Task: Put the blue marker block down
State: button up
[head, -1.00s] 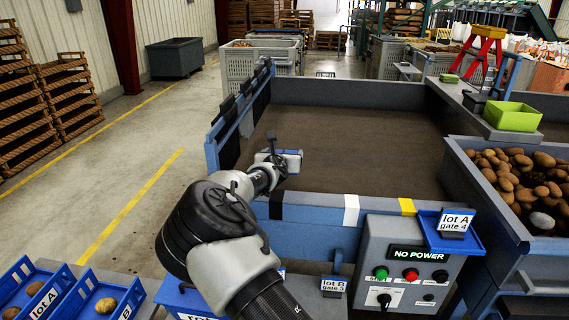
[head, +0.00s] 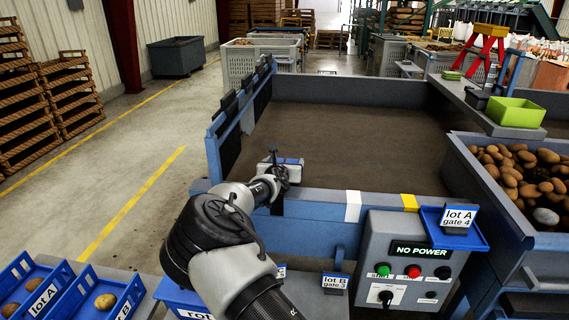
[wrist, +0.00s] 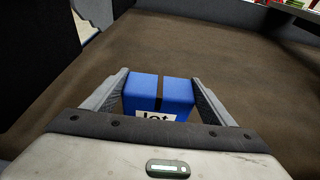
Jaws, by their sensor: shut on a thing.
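The blue marker block (wrist: 143,88) shows in the wrist view between the two fingers of my gripper (wrist: 160,95). It has a dark slot down its middle and a white label reading "lot", partly cut off by my gripper's body. The fingers are shut on its left and right sides. In the head view my gripper (head: 291,167) is over the near left part of the brown belt (head: 350,140), just behind the front rail. I cannot tell there how high the block is above the belt.
The blue front rail (head: 325,201) carries white (head: 353,206) and yellow (head: 409,202) marks. A control box (head: 412,270) reads "NO POWER". A blue "lot A gate 4" holder (head: 455,232) sits at right. A potato bin (head: 480,195) stands right. Most of the belt is clear.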

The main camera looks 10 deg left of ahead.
jog(key=o, duration=1.3)
jog(key=shift+o, duration=0.3)
jog(key=shift+r+p, duration=0.4)
jog(key=shift+p, duration=0.1)
jog(key=shift+r+p, duration=0.6)
jog(key=shift+p, duration=0.1)
jog(key=v, duration=1.1)
jog(key=shift+s+f, duration=0.25)
jog(key=shift+s, duration=0.25)
